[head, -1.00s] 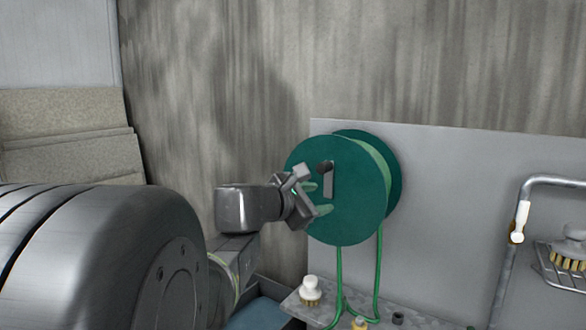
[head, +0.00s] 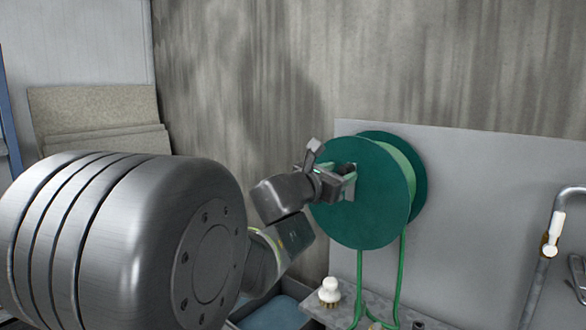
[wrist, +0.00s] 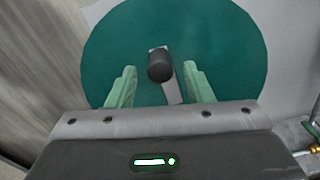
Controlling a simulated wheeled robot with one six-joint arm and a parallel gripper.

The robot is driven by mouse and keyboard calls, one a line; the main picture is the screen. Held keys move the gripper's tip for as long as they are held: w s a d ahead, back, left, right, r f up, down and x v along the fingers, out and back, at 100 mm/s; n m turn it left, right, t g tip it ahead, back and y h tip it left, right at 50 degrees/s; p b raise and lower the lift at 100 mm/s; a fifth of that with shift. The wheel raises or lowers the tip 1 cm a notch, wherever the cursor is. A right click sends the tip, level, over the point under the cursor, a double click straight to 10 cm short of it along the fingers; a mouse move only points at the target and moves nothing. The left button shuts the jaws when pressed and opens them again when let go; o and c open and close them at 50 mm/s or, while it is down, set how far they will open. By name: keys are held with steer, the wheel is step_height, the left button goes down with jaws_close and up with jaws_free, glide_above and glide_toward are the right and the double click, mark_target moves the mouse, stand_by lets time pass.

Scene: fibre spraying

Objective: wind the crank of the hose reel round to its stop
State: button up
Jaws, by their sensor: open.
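The green hose reel (head: 362,222) is mounted on a grey panel, with green hose hanging below it. Its round front plate (wrist: 230,60) fills much of the wrist view. The crank is a grey arm (wrist: 171,88) with a dark knob (wrist: 160,67) at its upper end. My gripper (head: 350,181) is at the front of the reel and hides most of the crank in the head view. In the wrist view my gripper (wrist: 161,84) is open, with one pale green finger on each side of the knob. Neither finger visibly touches the knob.
A white-topped brush (head: 329,292) stands on the grey shelf (head: 345,318) below the reel. A bent metal pipe (head: 555,215) with a white handle (head: 553,236) is at the right. A streaked wall (head: 300,60) stands behind.

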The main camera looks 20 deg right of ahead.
mark_target(343, 171)
steer(key=shift+x, duration=1.6)
steer(key=shift+s+d, duration=0.1)
jaws_close()
